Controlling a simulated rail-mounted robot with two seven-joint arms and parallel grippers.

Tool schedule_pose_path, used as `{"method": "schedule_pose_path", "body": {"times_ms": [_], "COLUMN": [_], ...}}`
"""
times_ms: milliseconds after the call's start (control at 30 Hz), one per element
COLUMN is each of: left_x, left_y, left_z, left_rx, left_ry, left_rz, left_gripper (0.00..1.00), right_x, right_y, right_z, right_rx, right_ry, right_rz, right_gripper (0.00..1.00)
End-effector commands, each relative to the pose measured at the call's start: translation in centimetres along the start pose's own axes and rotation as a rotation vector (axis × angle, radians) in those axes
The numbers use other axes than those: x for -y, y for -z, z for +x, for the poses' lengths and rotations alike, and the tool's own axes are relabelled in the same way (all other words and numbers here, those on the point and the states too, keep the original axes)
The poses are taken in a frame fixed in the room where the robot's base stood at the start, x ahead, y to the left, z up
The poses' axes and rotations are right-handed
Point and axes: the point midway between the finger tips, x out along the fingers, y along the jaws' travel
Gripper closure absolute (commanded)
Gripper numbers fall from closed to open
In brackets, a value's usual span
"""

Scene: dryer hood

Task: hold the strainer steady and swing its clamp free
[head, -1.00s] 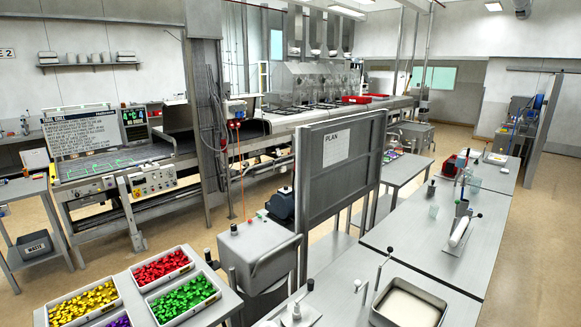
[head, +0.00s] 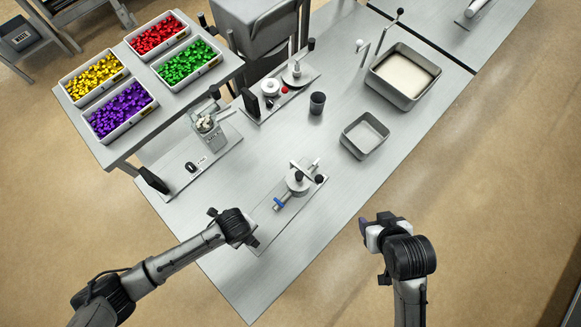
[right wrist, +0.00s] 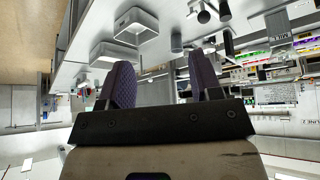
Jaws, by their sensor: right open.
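What I take to be the strainer (head: 297,183) is a round silver body on a flat base plate near the middle of the bench in the head view. It has a blue-banded pipe end, a light lever and dark knobs. I cannot tell which of these parts is the clamp, or whether it is closed. My left gripper (head: 235,225) is at the bench's front left edge, left of and nearer than the strainer; its fingers are hidden. My right gripper (head: 370,231) is open and empty, right of the strainer and apart from it. Its two purple-padded fingers (right wrist: 163,76) stand apart in the right wrist view.
A dark cup (head: 317,103) stands left of the small tray. Other fixtures (head: 208,126) are at left. Bins of coloured pieces (head: 124,128) fill a side table. Bench around the strainer is clear.

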Motion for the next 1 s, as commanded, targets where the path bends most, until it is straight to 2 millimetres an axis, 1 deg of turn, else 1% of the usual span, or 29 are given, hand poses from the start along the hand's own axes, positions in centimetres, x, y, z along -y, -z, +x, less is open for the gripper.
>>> {"method": "schedule_pose_path", "body": {"times_ms": [33, 100, 167, 200, 267, 300, 367, 400, 467, 500, 567, 600, 700, 767, 800, 833, 1000], "left_x": [-0.4, -0.4, -0.4, -0.4, -0.4, -0.4, -0.4, -0.4, -0.4, -0.4, -0.4, -0.4, -0.4, -0.4, -0.4, -0.4, -0.4], "left_y": [-0.1, -0.1, -0.1, -0.1, -0.1, -0.1, -0.1, -0.1, -0.1, -0.1, -0.1, -0.1, -0.2, -0.2, -0.2, -0.2, -0.1], "left_z": [0.6, 0.6, 0.6, 0.6, 0.6, 0.6, 0.6, 0.6, 0.7, 0.7, 0.7, 0.7, 0.6, 0.6, 0.6, 0.6, 0.6], "left_rx": [0.004, 0.004, 0.004, 0.004, 0.004, 0.004, 0.004, 0.004, 0.004, 0.004, 0.005, 0.005, 0.005, 0.005, 0.005, 0.005, 0.005], "left_ry": [-0.010, -0.010, -0.010, -0.010, -0.010, -0.010, -0.010, -0.010, -0.010, -0.010, -0.010, -0.010, -0.010, -0.010, -0.010, -0.010, -0.010], "left_rz": [0.000, 0.000, 0.000, 0.000, 0.000, 0.000, 0.000, 0.000, 0.000, 0.000, 0.000, 0.000, 0.000, 0.000, 0.000, 0.000, 0.000], "left_gripper": [1.00, 1.00, 1.00, 1.00, 1.00, 1.00, 1.00, 1.00, 1.00, 1.00, 1.00, 1.00, 1.00, 1.00, 1.00, 1.00, 1.00], "right_x": [0.1, 0.2, 0.3, 0.5, 0.8, 1.2, 1.8, 2.3, 3.3, 4.0, 5.0, 5.7, 6.8, 7.2, 7.3, 7.4, 7.4], "right_y": [2.8, 5.9, 8.5, 10.2, 12.7, 14.3, 16.6, 18.0, 19.7, 20.1, 19.9, 18.9, 15.9, 14.1, 13.3, 12.9, 12.1], "right_z": [-0.1, -0.1, 0.1, 0.4, 0.9, 1.4, 2.2, 3.0, 4.5, 5.7, 7.6, 9.1, 12.4, 13.9, 14.4, 14.6, 14.3], "right_rx": [-0.062, -0.117, -0.155, -0.174, -0.194, -0.201, -0.199, -0.184, -0.138, -0.095, -0.013, 0.056, 0.231, 0.328, 0.376, 0.401, 0.457], "right_ry": [0.002, 0.007, 0.014, 0.020, 0.032, 0.042, 0.060, 0.076, 0.103, 0.118, 0.138, 0.146, 0.144, 0.125, 0.111, 0.101, 0.059], "right_rz": [0.009, 0.020, 0.029, 0.035, 0.042, 0.046, 0.051, 0.057, 0.081, 0.106, 0.152, 0.190, 0.298, 0.378, 0.429, 0.463, 0.617], "right_gripper": [0.42, 0.42, 0.42, 0.42, 0.42, 0.42, 0.42, 0.42, 0.42, 0.42, 0.42, 0.42, 0.42, 0.42, 0.42, 0.42, 0.42]}}
